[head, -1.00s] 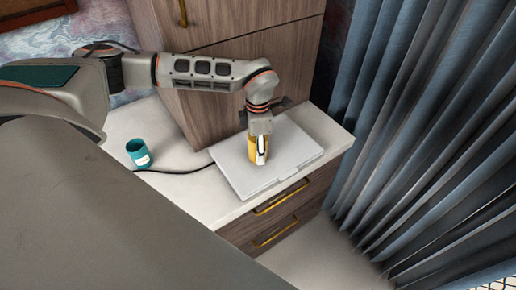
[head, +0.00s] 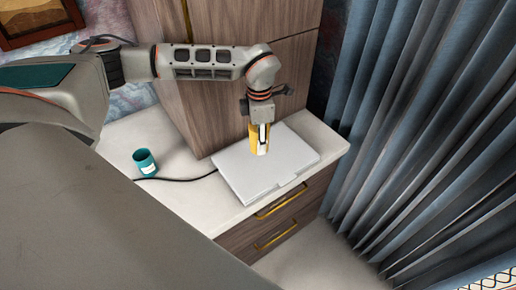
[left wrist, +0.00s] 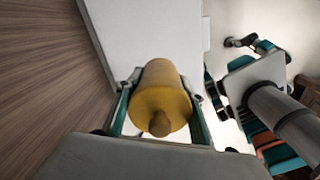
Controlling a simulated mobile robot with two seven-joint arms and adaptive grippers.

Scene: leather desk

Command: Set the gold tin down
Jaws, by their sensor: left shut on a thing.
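The gold tin (head: 253,139) is upright between the fingers of my left gripper (head: 260,140), over the closed grey laptop (head: 243,180). In the left wrist view, the tin (left wrist: 160,95) is a gold cylinder with a small knob on its near end, and my left gripper (left wrist: 160,112) has a finger against each side of it. In the head view the tin's lower end is over the back part of the laptop lid; I cannot tell whether it touches the lid. My right gripper is not in view in the head view.
A teal cup (head: 145,162) with a white label stands left of the laptop on the white desktop (head: 190,198). A dark cable runs between them. A wooden cabinet (head: 200,100) rises close behind. Blue-grey curtains (head: 420,140) hang to the right. The desktop front left of the laptop is clear.

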